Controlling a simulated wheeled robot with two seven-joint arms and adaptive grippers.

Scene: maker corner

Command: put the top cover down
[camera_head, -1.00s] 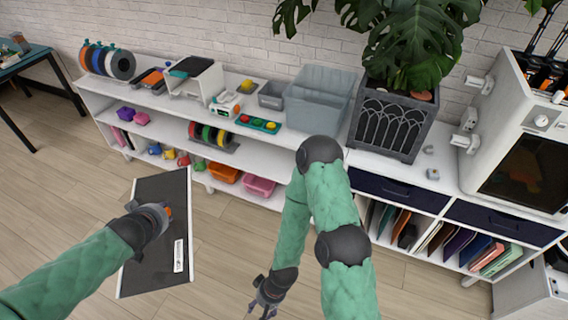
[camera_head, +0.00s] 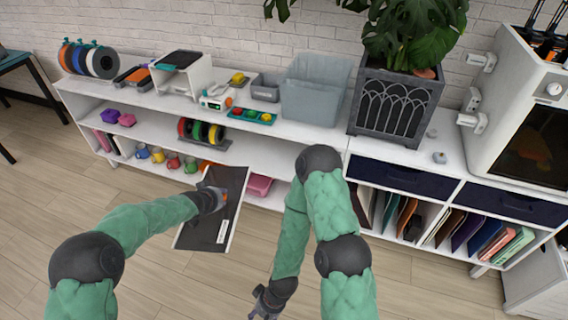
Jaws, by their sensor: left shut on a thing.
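The top cover (camera_head: 232,190) is a flat dark panel with light edges and a small white label. My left gripper (camera_head: 221,198) is shut on it and holds it tilted in front of the low white shelf, over the floor. The gripper hides part of the panel's left side. My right gripper (camera_head: 264,302) hangs low at the bottom middle, apart from the cover; its fingers are too small and dark to tell open from shut.
The white shelf (camera_head: 270,150) runs along the brick wall. On its top stand filament spools (camera_head: 88,60), a white open-fronted box (camera_head: 183,74), a clear bin (camera_head: 314,92) and a plant pot (camera_head: 394,104). A white printer (camera_head: 522,110) stands at right. Wooden floor is clear in front.

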